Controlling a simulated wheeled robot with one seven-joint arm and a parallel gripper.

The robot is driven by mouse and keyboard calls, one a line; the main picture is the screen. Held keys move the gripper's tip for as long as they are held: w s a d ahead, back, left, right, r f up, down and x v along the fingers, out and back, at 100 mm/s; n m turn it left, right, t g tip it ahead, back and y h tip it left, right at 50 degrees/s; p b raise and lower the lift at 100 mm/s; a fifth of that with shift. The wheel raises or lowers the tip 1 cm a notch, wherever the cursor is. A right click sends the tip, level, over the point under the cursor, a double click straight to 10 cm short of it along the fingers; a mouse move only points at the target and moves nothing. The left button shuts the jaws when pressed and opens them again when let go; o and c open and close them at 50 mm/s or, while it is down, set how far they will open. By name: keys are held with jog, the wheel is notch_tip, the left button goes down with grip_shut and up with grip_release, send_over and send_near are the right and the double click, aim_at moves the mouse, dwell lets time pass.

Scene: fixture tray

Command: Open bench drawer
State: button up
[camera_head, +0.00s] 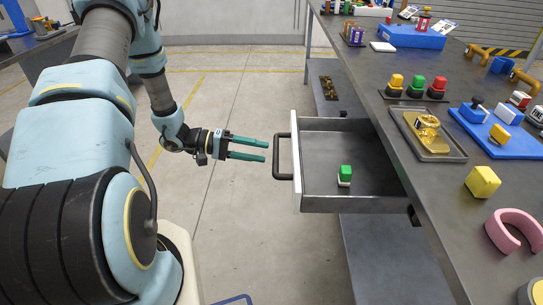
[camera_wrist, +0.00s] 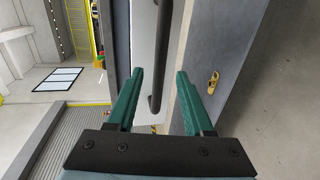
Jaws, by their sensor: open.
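The bench drawer (camera_head: 335,187) stands pulled out from under the bench, with its inside showing. Its dark bar handle (camera_head: 281,157) is on the front panel, facing my arm.
The bench top (camera_head: 405,175) carries several coloured parts, a tray with a gold piece (camera_head: 425,130), blue fixtures (camera_head: 497,135), a yellow cube (camera_head: 482,181) and a pink arch (camera_head: 512,230). A lower shelf (camera_head: 385,255) is under the drawer. The floor left of the drawer is clear.

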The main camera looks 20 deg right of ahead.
jog(key=v, duration=0.5)
jog(key=shift+a+b, duration=0.1)
jog(key=shift+b, duration=0.2)
